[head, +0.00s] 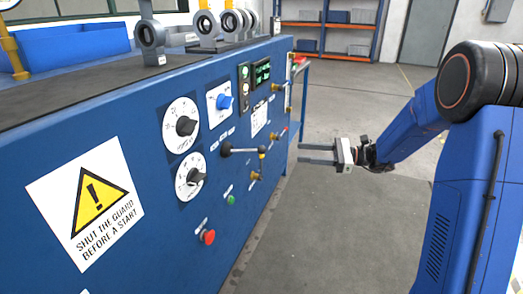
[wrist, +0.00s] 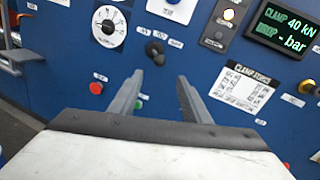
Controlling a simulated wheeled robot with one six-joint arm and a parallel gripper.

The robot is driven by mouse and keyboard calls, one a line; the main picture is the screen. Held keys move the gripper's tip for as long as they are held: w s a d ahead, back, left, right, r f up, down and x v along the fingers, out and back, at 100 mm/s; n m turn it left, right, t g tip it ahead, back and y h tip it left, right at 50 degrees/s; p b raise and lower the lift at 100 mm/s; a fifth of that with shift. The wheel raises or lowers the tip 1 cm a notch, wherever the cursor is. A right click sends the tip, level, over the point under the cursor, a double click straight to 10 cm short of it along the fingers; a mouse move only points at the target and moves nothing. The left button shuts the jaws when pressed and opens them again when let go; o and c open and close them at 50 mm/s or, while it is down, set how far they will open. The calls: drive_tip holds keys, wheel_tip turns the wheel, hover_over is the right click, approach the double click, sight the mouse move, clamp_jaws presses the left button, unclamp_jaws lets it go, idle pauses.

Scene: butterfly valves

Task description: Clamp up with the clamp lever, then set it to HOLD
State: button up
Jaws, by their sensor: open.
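A display (wrist: 287,30) reads CLAMP 40 kN, with a bar line below. A clamp steps plate (wrist: 243,86) is under it. A blue selector (head: 224,102), dials (head: 181,125), a red button (head: 207,237) and a green button (head: 231,200) surround the lever. Floor beside the panel is clear.

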sight(262, 149)
drive_tip(key=a, duration=0.5)
drive_tip(key=w+a, duration=0.1)
drive_tip(key=a, duration=0.9)
drive_tip(key=shift+w+a, duration=0.35)
drive_tip(key=shift+a, duration=0.05)
clamp_jaws()
